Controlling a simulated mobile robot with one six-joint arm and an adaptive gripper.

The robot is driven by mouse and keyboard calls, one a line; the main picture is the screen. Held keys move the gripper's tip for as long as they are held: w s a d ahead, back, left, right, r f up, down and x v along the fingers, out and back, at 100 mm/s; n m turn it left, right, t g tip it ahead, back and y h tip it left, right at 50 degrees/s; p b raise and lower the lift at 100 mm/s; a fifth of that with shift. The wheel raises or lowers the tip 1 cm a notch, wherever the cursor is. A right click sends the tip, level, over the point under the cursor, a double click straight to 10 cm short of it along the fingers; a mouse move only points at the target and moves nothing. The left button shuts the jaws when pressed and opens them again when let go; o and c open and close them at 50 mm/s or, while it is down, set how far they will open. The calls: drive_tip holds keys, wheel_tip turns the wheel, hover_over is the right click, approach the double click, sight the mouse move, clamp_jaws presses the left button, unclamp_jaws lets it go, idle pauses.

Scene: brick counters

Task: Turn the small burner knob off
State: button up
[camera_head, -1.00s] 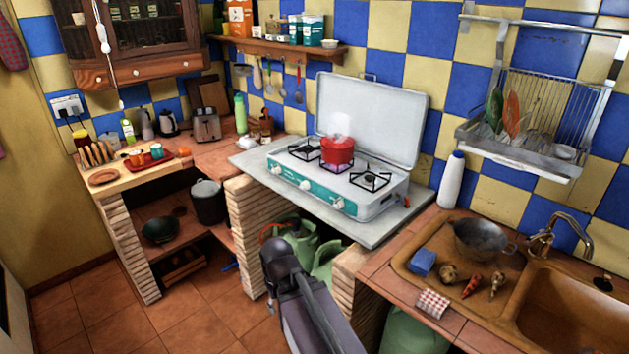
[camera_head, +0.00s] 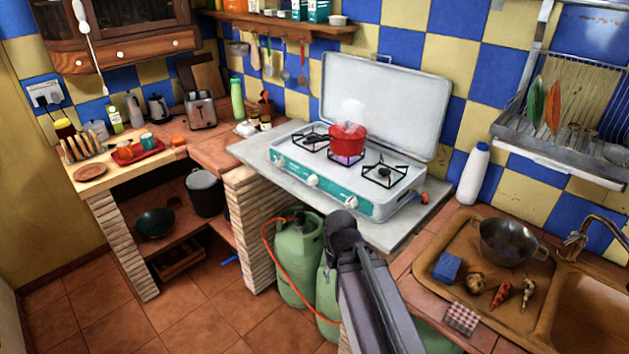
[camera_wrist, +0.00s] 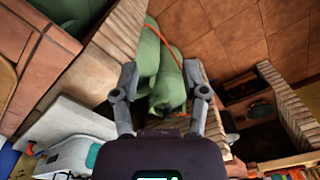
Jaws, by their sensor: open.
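The white and teal stove (camera_head: 330,192) stands on a grey slab with its lid up. Its front panel has three white knobs: left (camera_head: 279,162), middle (camera_head: 313,181) and right (camera_head: 352,202). I cannot tell which one is the small burner's. A red pot (camera_head: 347,140) sits on the middle burner, with a bluish flame glow under it. My gripper (camera_wrist: 165,84) is open and empty in the wrist view, with green gas bottles beyond its fingers. The stove (camera_wrist: 75,152) shows there at lower left, apart from the fingers. In the head view my arm hides the gripper.
Green gas bottles (camera_head: 297,262) with an orange hose stand under the slab, beside a brick pillar (camera_head: 252,225). The sink counter (camera_head: 405,283) is at right, with a white bottle (camera_head: 473,175) behind. The floor at lower left is clear.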

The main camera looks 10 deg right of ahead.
drive_tip(key=shift+d, duration=0.2)
drive_tip(key=o, duration=0.3)
drive_tip(key=shift+o, duration=0.5)
drive_tip(key=shift+w+f, duration=0.1)
drive_tip(key=shift+w, duration=0.05)
drive_tip(key=w+d+f+n+t+h+b, duration=0.1)
drive_tip(key=w+f+n+h+b, duration=0.35)
drive_tip(key=w, duration=0.45)
drive_tip(key=w+d+f+n+t+h+b, duration=0.1)
drive_tip(key=w+n+t+h+b, duration=0.15)
drive_tip(key=w+n+b, duration=0.6)
drive_tip(key=w+a+r+n+t+h+b, duration=0.2)
drive_tip(key=w+a+n, duration=0.4)
drive_tip(key=w, duration=0.4)
drive_tip(key=w+a+r+n+t+h+b, duration=0.2)
drive_tip(key=w+a+n+t+h+b, duration=0.3)
drive_tip(key=w, duration=0.4)
drive_tip(key=shift+w+a+r+n+h, duration=0.15)
drive_tip(key=shift+w+a+n+h, duration=0.25)
drive_tip(key=shift+a+n, duration=0.55)
